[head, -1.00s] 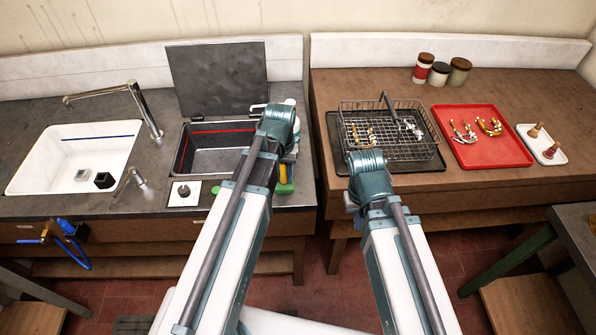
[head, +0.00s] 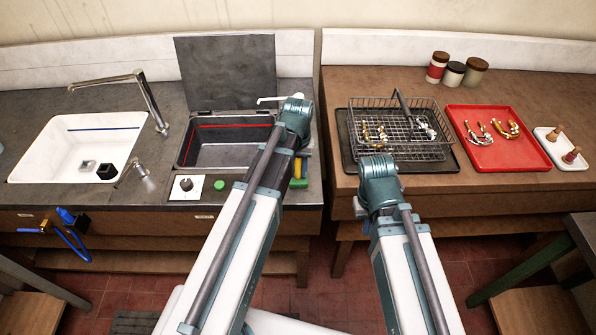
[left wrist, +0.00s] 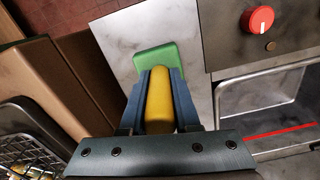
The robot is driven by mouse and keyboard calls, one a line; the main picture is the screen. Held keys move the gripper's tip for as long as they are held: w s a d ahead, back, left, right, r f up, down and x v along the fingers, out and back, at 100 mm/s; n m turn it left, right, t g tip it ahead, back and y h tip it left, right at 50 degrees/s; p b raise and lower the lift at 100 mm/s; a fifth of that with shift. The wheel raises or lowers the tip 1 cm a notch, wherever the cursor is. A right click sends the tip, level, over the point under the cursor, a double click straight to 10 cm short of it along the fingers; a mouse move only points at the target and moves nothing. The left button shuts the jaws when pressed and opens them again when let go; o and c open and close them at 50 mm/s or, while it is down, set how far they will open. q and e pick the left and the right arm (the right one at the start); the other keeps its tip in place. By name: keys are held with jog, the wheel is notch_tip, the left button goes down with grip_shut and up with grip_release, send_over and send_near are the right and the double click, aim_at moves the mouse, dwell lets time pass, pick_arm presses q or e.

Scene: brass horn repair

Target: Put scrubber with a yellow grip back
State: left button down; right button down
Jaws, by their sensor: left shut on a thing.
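The scrubber has a yellow grip (left wrist: 159,100) and a flat green pad (left wrist: 155,60). My left gripper (left wrist: 158,98) is shut on the yellow grip, with a blue-grey finger on each side. In the left wrist view the pad lies beyond the fingertips, over a pale worktop strip beside the sink basin; I cannot tell whether it touches. In the head view the yellow grip (head: 299,168) and green pad show just right of my left arm, at the right end of the sink counter. My right gripper is hidden behind its own arm.
A dark basin (head: 225,155) with a raised lid lies left of my left arm; a white sink (head: 75,145) is further left. A wire basket (head: 395,105) on a black tray and a red tray (head: 488,160) stand on the right bench. A gap separates counter and bench.

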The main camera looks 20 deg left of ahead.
pick_arm(q)
jog(key=shift+f, duration=0.2)
jog(key=c, duration=0.6)
grip_release()
jog(key=shift+r, duration=0.1)
jog(key=shift+c, duration=0.2)
jog(key=shift+r, duration=0.1)
notch_tip(320, 180, up, 12)
jog(key=p, duration=1.2)
jog(key=shift+r, duration=0.1)
jog(key=s+d+m+y, duration=0.1)
jog(key=s+d+m, duration=0.3)
jog(key=s+d, duration=0.6)
jog(key=s, duration=0.4)
jog(key=shift+s+d+m, duration=0.15)
jog(key=shift+d+m, duration=0.1)
jog(key=shift+m, duration=0.15)
